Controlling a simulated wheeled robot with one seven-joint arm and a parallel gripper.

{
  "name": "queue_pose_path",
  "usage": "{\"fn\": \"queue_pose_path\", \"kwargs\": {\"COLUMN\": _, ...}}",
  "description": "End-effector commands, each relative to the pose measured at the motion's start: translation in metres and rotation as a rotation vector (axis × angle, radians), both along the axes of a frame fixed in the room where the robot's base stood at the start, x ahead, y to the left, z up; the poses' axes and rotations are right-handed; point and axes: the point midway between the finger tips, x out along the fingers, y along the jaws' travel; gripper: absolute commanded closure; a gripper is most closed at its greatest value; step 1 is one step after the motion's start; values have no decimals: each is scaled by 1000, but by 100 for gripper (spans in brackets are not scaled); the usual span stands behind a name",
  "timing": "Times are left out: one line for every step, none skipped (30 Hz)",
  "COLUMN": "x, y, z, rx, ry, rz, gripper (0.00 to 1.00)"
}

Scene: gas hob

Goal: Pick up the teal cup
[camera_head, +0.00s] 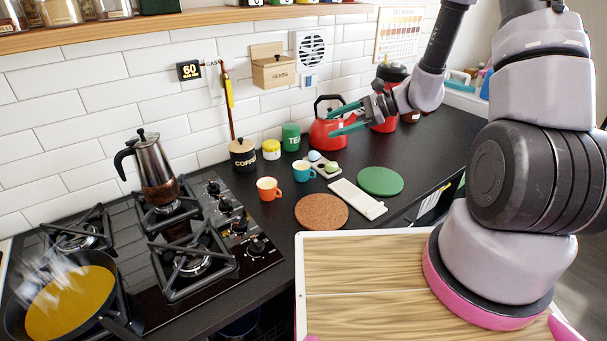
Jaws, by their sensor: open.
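The teal cup (304,172) is small, with a pale inside, and stands upright on the dark counter. It is just right of the orange cup (268,188) and in front of the green tea tin (291,137). My gripper (338,120) has two teal fingers, spread apart and empty. It is in the air above and right of the teal cup, in front of the red kettle (322,134). The fingers point left and do not touch the cup.
An egg holder (325,168), a white spoon rest (356,199), a cork mat (321,212) and a green mat (380,181) lie near the cup. The hob with a moka pot (152,168) and a pan (68,303) is at left. A coffee jar (243,155) stands behind.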

Motion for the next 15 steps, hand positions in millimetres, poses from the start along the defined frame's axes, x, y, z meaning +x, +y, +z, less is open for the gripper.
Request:
{"fn": "queue_pose_path", "kwargs": {"x": 5, "y": -1, "z": -25, "rx": 35, "ry": 49, "rz": -52, "gripper": 19}}
{"fn": "queue_pose_path", "kwargs": {"x": 9, "y": -1, "z": -37, "rx": 53, "ry": 72, "rz": -85, "gripper": 19}}
{"fn": "queue_pose_path", "kwargs": {"x": 13, "y": -2, "z": -55, "rx": 76, "ry": 101, "rz": -129, "gripper": 19}}
{"fn": "queue_pose_path", "kwargs": {"x": 16, "y": -3, "z": -68, "rx": 91, "ry": 123, "rz": -161, "gripper": 19}}
{"fn": "queue_pose_path", "kwargs": {"x": 18, "y": -4, "z": -80, "rx": 106, "ry": 145, "rz": -195, "gripper": 19}}
{"fn": "queue_pose_path", "kwargs": {"x": 20, "y": -6, "z": -97, "rx": 124, "ry": 171, "rz": -238, "gripper": 19}}
{"fn": "queue_pose_path", "kwargs": {"x": 22, "y": -7, "z": -110, "rx": 134, "ry": 189, "rz": -269, "gripper": 19}}
{"fn": "queue_pose_path", "kwargs": {"x": 22, "y": -9, "z": -121, "rx": 143, "ry": 207, "rz": -299, "gripper": 19}}
{"fn": "queue_pose_path", "kwargs": {"x": 23, "y": -10, "z": -135, "rx": 154, "ry": 228, "rz": -335, "gripper": 19}}
{"fn": "queue_pose_path", "kwargs": {"x": 23, "y": -11, "z": -145, "rx": 162, "ry": 243, "rz": -360, "gripper": 19}}
{"fn": "queue_pose_path", "kwargs": {"x": 23, "y": -13, "z": -154, "rx": 167, "ry": 256, "rz": -382, "gripper": 19}}
{"fn": "queue_pose_path", "kwargs": {"x": 23, "y": -14, "z": -165, "rx": 172, "ry": 270, "rz": -409, "gripper": 19}}
{"fn": "queue_pose_path", "kwargs": {"x": 22, "y": -15, "z": -171, "rx": 175, "ry": 279, "rz": -425, "gripper": 19}}
{"fn": "queue_pose_path", "kwargs": {"x": 22, "y": -16, "z": -177, "rx": 178, "ry": 288, "rz": -441, "gripper": 19}}
{"fn": "queue_pose_path", "kwargs": {"x": 22, "y": -17, "z": -183, "rx": 181, "ry": 295, "rz": -456, "gripper": 19}}
